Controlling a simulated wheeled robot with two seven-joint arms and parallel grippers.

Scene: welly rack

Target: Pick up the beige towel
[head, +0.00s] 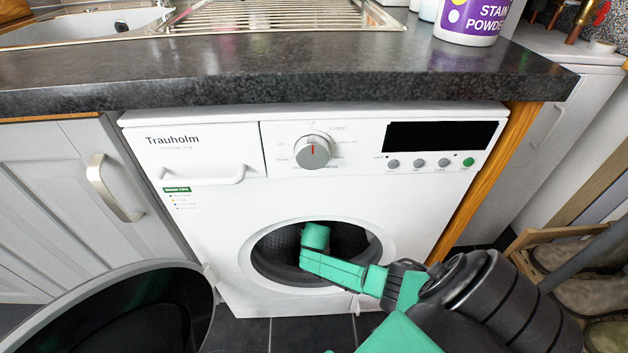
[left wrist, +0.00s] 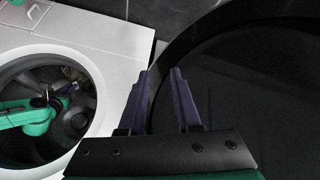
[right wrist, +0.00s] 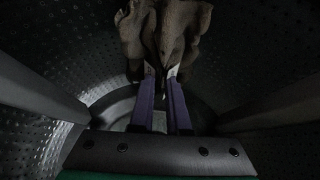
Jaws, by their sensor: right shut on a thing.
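The beige towel (right wrist: 165,30) hangs bunched and dim inside the perforated drum in the right wrist view. My right gripper (right wrist: 160,72) is shut on its lower edge. In the head view my right arm reaches through the round washing machine opening (head: 262,262), and the gripper and towel are hidden inside. My left gripper (left wrist: 162,72) is open and empty in the left wrist view, outside the machine. It is not visible in the head view.
The washing machine (head: 225,215) stands under a dark worktop (head: 250,75). Its round door (head: 205,300) appears swung open at lower left. A stain powder tub (head: 466,22) stands on the worktop. A wooden rack (head: 530,240) with boots is at right.

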